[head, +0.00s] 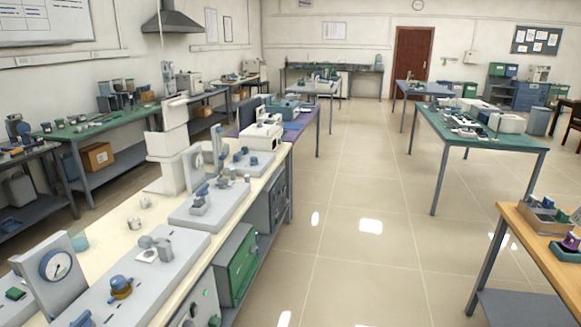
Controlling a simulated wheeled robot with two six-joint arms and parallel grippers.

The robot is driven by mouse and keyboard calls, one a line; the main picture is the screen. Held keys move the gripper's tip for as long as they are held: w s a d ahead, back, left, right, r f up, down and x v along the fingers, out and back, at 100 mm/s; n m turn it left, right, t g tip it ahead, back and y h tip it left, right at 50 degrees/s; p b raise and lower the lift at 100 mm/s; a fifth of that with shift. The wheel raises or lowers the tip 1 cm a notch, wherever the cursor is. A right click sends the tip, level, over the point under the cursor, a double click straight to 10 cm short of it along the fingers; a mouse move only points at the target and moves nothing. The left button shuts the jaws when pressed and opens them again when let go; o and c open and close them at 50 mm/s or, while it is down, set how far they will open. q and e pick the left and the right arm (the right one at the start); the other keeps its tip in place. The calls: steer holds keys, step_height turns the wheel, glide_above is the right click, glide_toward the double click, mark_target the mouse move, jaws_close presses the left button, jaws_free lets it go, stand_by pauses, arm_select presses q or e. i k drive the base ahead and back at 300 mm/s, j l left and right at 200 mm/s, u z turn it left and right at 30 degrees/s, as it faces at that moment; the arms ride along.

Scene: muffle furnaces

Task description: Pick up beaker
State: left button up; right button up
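I cannot make out a beaker for certain. A small pale teal, cup-like thing (80,242) stands on the cream bench top (100,270) at the left, behind the dial gauge; it may be a beaker, but it is too small to tell. Two small whitish pieces, one nearer (134,223) and one farther (146,202), sit on the same bench. Neither of my grippers shows in the head view.
Grey instrument panels (150,265) and a dial gauge (57,265) crowd the near left bench. A tall white apparatus (168,150) stands on it. An orange-topped table (530,235) is at the right, a green table (480,130) behind it. The tiled floor (370,230) between is clear.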

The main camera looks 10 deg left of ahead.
mark_target(77, 235)
steer(key=i+l+u, duration=0.15)
steer(key=i+u, duration=0.3)
steer(key=i+l+u, duration=0.85)
steer(key=i+l, duration=0.05)
steer(key=i, duration=0.1)
